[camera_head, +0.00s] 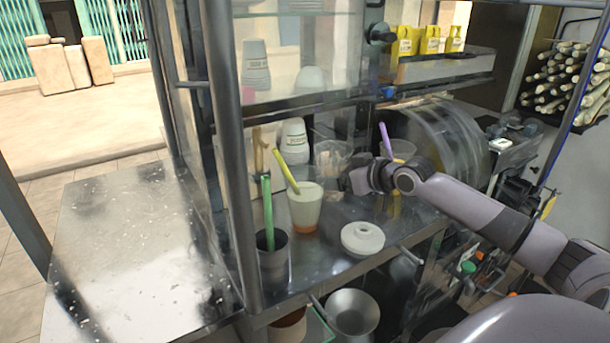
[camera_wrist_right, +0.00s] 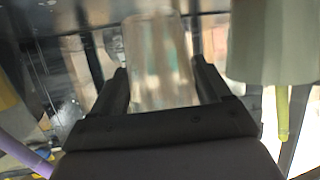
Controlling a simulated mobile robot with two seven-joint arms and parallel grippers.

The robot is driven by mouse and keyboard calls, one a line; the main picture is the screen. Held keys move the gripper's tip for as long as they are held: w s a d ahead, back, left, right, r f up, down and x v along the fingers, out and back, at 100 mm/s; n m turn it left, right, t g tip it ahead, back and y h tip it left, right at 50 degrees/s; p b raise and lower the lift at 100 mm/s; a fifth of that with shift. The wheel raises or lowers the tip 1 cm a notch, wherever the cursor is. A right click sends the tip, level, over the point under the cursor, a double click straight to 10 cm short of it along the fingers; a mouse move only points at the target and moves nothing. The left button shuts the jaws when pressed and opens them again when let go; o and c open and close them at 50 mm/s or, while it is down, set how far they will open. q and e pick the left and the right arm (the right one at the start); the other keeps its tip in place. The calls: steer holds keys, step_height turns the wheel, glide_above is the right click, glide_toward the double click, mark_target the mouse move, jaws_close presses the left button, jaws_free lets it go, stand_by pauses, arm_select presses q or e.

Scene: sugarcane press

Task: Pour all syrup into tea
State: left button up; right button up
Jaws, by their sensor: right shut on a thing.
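My right gripper (camera_head: 350,178) reaches in from the right over the metal counter. It is shut on a clear glass (camera_head: 330,153), which shows between the fingers (camera_wrist_right: 160,95) in the right wrist view (camera_wrist_right: 158,50). Any syrup inside the glass cannot be made out. A pale cup with an orange bottom (camera_head: 305,212) and a yellow straw stands just left of the gripper; it also shows at the right of the wrist view (camera_wrist_right: 270,45). Another cup (camera_head: 403,150) with a purple straw stands behind the arm, partly hidden. Which cup holds tea is unclear. My left gripper is out of view.
A dark metal container (camera_head: 272,262) with a green stick stands at the front left. A white round lid-like piece (camera_head: 362,240) lies in front of the gripper. A white stacked-cup column (camera_head: 294,142) stands behind. A metal post (camera_head: 232,150) rises at the left.

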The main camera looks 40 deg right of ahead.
mark_target(347, 164)
stand_by(0.3)
steer(key=shift+r, duration=1.55)
steer(key=shift+s+f, duration=0.1)
